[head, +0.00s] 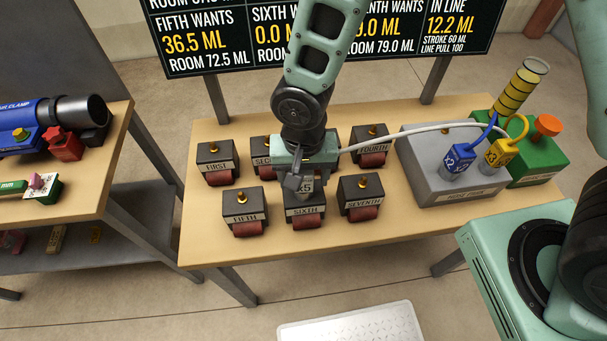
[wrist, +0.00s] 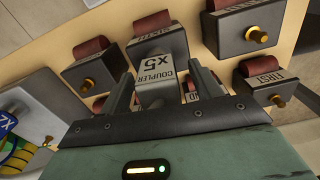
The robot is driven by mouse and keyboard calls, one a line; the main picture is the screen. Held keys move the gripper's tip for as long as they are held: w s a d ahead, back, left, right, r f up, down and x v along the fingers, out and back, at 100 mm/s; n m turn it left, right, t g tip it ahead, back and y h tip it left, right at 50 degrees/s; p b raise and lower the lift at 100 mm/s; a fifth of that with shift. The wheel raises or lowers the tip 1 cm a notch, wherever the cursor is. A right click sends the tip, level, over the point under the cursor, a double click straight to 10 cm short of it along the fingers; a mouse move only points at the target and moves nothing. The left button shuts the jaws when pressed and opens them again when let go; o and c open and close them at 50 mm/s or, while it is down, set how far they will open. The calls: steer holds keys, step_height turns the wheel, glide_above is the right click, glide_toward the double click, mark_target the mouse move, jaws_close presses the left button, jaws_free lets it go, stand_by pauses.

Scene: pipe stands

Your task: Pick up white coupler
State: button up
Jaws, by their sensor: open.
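The white coupler shows in the wrist view (wrist: 156,92) as a pale block with a label reading "COUPLER X5". It also shows in the head view (head: 306,187), partly hidden by my gripper (head: 296,181), just above the SIXTH box (head: 304,208). My gripper is open. In the wrist view its two dark fingers stand on either side of the coupler, with the coupler between them. I cannot tell whether either finger touches it. A white cable (head: 410,130) runs from behind my gripper toward the grey box; its end there is hidden.
Several dark boxes with brass knobs and red rollers, such as FIRST (head: 216,163), FIFTH (head: 245,212) and SEVENTH (head: 359,197), crowd around my gripper. A grey box (head: 430,165) with blue and yellow plugs stands right. The table's front strip (head: 330,255) is clear.

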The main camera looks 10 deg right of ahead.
steer(key=shift+f, duration=0.75)
steer(key=c, duration=1.2)
steer(key=shift+o, duration=0.2)
steer(key=shift+r, duration=0.15)
step_height(320, 180, up, 10)
steer(key=shift+f+b, duration=0.1)
steer(key=shift+b, duration=0.5)
